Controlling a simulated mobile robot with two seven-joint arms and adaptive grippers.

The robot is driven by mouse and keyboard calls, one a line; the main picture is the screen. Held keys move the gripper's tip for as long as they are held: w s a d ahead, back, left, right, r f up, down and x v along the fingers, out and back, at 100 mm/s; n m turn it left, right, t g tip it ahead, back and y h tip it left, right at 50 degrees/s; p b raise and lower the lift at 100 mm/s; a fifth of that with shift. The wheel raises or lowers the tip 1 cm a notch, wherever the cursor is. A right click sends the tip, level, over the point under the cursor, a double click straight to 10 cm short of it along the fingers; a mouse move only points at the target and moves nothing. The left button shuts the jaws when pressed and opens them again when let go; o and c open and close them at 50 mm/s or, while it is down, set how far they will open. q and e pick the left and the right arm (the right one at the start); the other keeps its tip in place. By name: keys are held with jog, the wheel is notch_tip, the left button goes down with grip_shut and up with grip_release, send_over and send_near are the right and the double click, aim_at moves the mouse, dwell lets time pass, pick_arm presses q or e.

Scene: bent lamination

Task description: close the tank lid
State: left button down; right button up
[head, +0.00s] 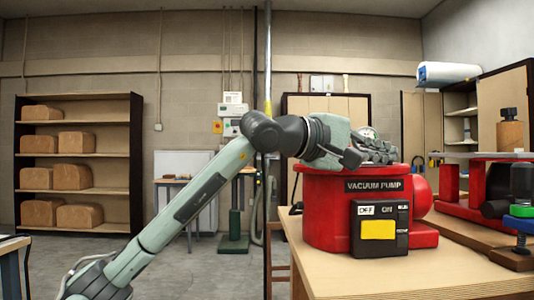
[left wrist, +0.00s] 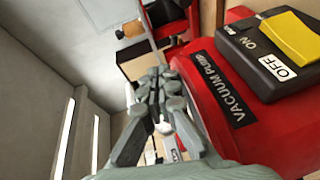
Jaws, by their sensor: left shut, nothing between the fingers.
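The red vacuum pump tank (head: 330,210) stands on the wooden workbench, with a black switch box and yellow panel on its front. It also shows at the right of the left wrist view (left wrist: 215,125), turned on its side. My left gripper (head: 386,150) is shut and empty, over the top of the tank in the head view. Its shut fingers (left wrist: 158,95) lie alongside the tank's top in the wrist view. A small round gauge-like part (head: 368,132) shows behind the gripper. The lid cannot be made out clearly; the gripper covers much of the tank top. My right gripper is not in view.
The workbench (head: 440,272) has bare wood in front of the pump. Red machinery (head: 450,185) and a clamp with green and blue discs (head: 520,218) stand to the right.

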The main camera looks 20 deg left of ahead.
pick_arm(q)
jog(key=shift+w+d, duration=0.3)
jog(key=shift+d, duration=0.3)
jog(key=shift+w+d, duration=0.3)
jog(key=shift+d, duration=0.25)
jog(key=shift+w+d, duration=0.15)
jog(key=shift+d, duration=0.1)
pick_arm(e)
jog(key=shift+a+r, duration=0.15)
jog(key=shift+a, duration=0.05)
pick_arm(q)
jog(key=shift+a, duration=0.15)
jog(key=s+r+b, duration=0.2)
jog(key=s, duration=1.1)
jog(key=shift+a, duration=0.2)
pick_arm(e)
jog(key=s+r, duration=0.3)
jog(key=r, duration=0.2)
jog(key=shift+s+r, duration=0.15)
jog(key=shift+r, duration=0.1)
